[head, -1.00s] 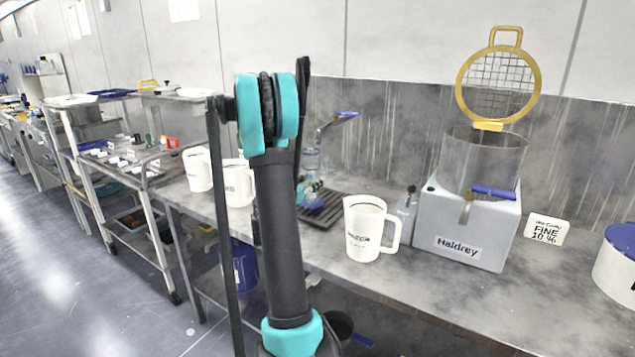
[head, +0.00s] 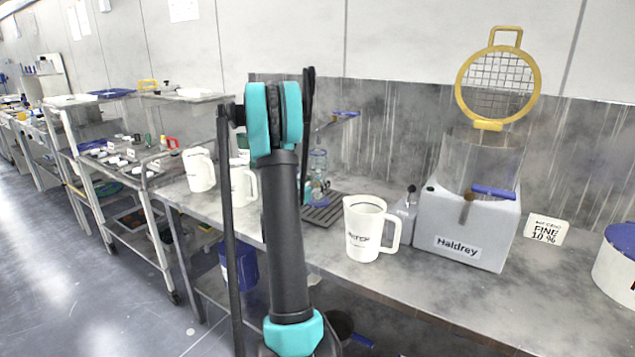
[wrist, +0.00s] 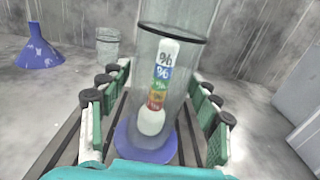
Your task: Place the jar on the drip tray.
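The jar (wrist: 172,45) is a tall clear cylinder with a dark ring near its top and a blue foot (wrist: 145,145). A white stick with coloured percent labels is inside it. In the wrist view it stands between the two green-padded fingers of my gripper (wrist: 160,78), whose tips close in on its sides. In the head view the jar (head: 318,160) is partly behind my arm, over the dark slatted drip tray (head: 322,212). Dark slats show beside the foot; I cannot tell whether it rests on them or hangs just above.
A white jug (head: 363,232) stands right of the tray, before the grey Haldrey machine (head: 462,232). More white jugs (head: 200,170) stand to the left. A blue funnel (wrist: 40,50) and a clear beaker (wrist: 108,45) are behind the jar.

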